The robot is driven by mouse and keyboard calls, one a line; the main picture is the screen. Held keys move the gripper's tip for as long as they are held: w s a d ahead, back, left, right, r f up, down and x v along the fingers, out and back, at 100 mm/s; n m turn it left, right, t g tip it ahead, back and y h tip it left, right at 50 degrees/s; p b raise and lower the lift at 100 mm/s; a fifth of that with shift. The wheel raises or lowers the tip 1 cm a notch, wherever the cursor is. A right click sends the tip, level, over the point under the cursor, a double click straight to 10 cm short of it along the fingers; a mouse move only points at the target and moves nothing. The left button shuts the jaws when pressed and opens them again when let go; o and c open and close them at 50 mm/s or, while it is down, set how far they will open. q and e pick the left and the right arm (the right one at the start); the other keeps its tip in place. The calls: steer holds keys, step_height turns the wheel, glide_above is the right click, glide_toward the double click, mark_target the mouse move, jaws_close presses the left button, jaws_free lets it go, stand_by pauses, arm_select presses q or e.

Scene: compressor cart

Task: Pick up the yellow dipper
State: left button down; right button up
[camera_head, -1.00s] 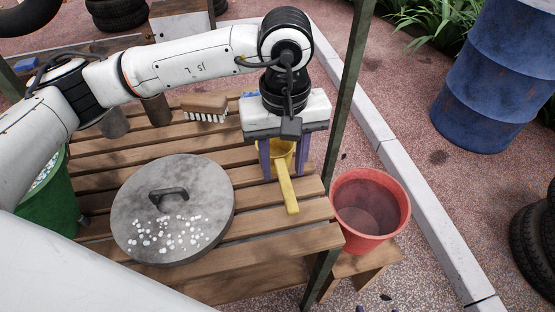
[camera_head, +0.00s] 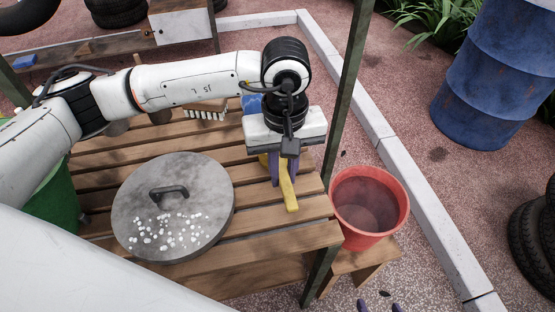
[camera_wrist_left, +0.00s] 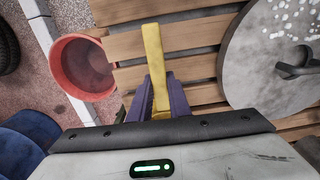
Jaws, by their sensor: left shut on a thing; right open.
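The yellow dipper (camera_head: 289,192) is at the right end of the slatted wooden table, its handle pointing toward the front. My left gripper (camera_head: 280,172) comes from above, and its purple fingers are closed on the dipper. The left wrist view also shows the yellow handle (camera_wrist_left: 153,55) between the purple fingers (camera_wrist_left: 160,98). The dipper's cup is mostly hidden beneath the gripper. I cannot tell whether the dipper touches the slats. Only the purple fingertips of my right gripper (camera_head: 379,306) show at the bottom edge of the head view; they are apart and empty.
A round grey lid (camera_head: 205,190) with white pebbles lies left of the dipper. A red bucket (camera_head: 370,238) stands to the right, past a dark green post (camera_head: 345,105). A brush (camera_head: 207,114) lies behind, a green bucket (camera_head: 50,205) stands left, and a blue barrel (camera_head: 490,80) stands far right.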

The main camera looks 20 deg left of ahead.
mark_target(283, 172)
arm_select(q)
step_height(283, 172, up, 10)
steer(key=shift+r, duration=0.1)
stand_by(0.4)
stand_by(0.9)
